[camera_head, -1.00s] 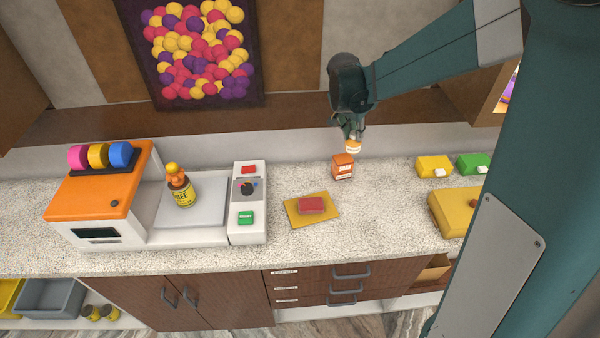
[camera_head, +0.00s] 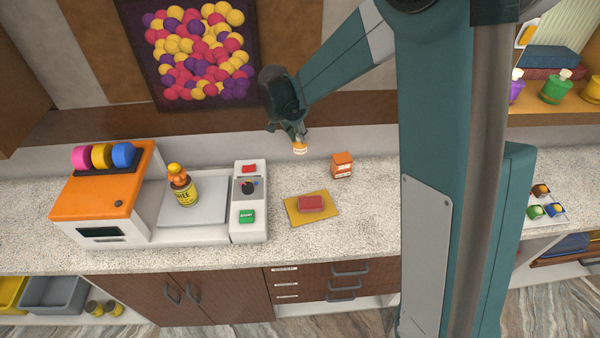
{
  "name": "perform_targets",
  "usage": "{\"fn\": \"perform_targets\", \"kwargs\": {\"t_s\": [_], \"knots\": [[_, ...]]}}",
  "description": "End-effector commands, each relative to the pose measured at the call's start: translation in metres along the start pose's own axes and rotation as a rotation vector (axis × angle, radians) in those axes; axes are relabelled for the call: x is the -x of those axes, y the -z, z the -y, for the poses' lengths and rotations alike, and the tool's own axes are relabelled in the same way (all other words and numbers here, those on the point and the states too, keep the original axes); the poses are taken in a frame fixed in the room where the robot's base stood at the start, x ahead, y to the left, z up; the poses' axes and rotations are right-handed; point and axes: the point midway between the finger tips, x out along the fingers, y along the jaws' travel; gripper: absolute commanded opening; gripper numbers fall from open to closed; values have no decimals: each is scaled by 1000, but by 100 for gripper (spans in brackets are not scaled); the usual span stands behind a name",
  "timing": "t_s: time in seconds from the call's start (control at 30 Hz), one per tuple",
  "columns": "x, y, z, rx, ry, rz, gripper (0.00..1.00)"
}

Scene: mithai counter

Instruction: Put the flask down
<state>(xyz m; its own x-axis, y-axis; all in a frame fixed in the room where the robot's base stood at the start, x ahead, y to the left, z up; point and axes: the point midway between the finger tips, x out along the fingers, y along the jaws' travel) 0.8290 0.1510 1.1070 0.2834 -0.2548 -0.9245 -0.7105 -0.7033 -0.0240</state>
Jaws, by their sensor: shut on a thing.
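My gripper (camera_head: 299,141) is above the back of the counter, pointing down. It is shut on a small orange-and-white thing (camera_head: 300,149), which I take to be the flask. It is too small to make out its shape clearly. It hangs above the counter, apart from it, behind the yellow mat (camera_head: 327,214) and left of an orange box (camera_head: 343,164).
A red block (camera_head: 311,203) lies on the mat. Flasks (camera_head: 557,90) stand on a right shelf.

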Motion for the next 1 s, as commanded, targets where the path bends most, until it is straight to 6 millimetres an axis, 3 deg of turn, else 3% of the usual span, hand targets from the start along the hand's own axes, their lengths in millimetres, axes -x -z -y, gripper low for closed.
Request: {"fn": "perform_targets", "kwargs": {"t_s": [0.2, 0.77, 1.0], "knots": [[-18, -8, 0, 1, 0, 0, 0], [-25, -11, -1, 1, 0, 0, 0], [-48, -20, -1, 1, 0, 0, 0]]}}
